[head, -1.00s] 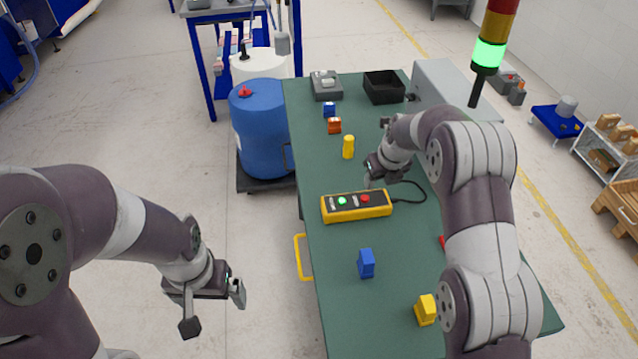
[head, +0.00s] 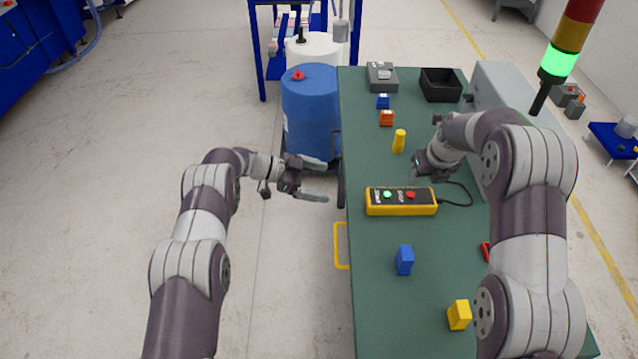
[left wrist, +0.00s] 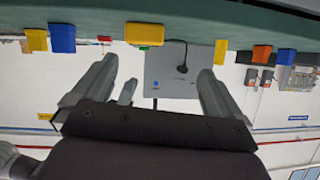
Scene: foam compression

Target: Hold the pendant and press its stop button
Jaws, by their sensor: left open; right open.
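The yellow pendant (head: 401,208) lies on the green table with its black face up. It has a green button (head: 387,195) on the left and a red button (head: 411,195) on the right. Its black cable runs off to the right. My left gripper (head: 326,182) is open and empty, left of the table edge and apart from the pendant. In the left wrist view, the pendant (left wrist: 145,34) shows beyond the open fingers. My right gripper (head: 417,178) hangs over the table just behind the pendant's right end; its fingers are partly hidden and no held object shows.
Blue (head: 404,261) and yellow (head: 459,315) blocks stand at the table's front. A yellow handle (head: 341,246) sticks out at the left edge. A blue drum (head: 311,112) stands beside the table.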

